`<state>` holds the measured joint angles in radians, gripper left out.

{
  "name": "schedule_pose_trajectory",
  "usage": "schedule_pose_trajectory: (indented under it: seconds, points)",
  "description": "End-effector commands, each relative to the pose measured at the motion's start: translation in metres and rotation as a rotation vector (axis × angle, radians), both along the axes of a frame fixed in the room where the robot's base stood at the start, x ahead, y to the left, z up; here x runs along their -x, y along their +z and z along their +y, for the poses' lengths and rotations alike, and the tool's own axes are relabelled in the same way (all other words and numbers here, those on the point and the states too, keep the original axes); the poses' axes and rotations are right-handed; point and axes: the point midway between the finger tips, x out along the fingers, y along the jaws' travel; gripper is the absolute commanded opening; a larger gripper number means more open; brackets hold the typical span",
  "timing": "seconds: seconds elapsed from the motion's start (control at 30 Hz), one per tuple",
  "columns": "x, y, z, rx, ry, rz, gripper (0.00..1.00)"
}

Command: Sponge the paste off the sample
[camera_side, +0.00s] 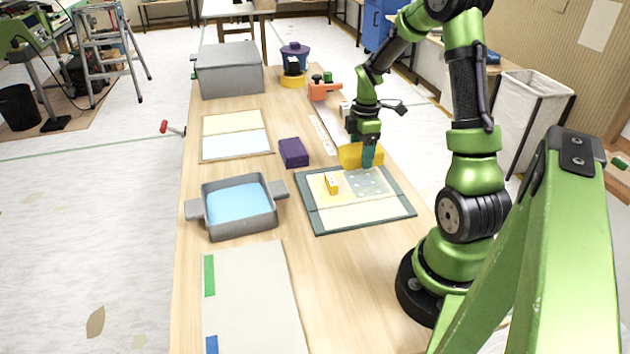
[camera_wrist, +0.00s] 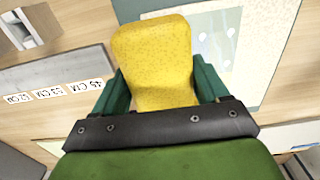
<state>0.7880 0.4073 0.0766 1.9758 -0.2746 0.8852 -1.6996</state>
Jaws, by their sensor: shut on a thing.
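My gripper (camera_side: 369,154) is shut on a yellow sponge (camera_side: 350,157), held at the far right edge of the sample board. In the wrist view the sponge (camera_wrist: 155,60) sits between the green fingers. The sample (camera_side: 345,200) lies flat on a dark-framed board, with pale yellow and cream panels. Whitish paste spots (camera_side: 367,183) show on its far right part, and they also show in the wrist view (camera_wrist: 215,45). I cannot tell whether the sponge touches the board.
A grey basin (camera_side: 240,206) of blue water stands left of the board. A purple block (camera_side: 293,152), a two-tone panel (camera_side: 236,135), an orange tool (camera_side: 323,90) and a grey box (camera_side: 229,70) lie farther back. A pale sheet (camera_side: 255,300) covers the near left.

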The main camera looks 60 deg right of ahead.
Motion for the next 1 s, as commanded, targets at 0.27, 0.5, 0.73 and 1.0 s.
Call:
schedule_pose_trajectory:
  seconds: [0.27,0.5,0.73,1.0]
  points:
    - [0.0,-0.002,0.0,0.001,0.008,-0.001,0.42]
    - [-0.002,0.025,-0.002,0.007,0.008,-0.004,0.42]
    - [-0.001,0.051,0.0,0.001,0.009,-0.001,0.42]
    - [0.0,0.02,0.0,-0.002,0.009,0.002,0.42]
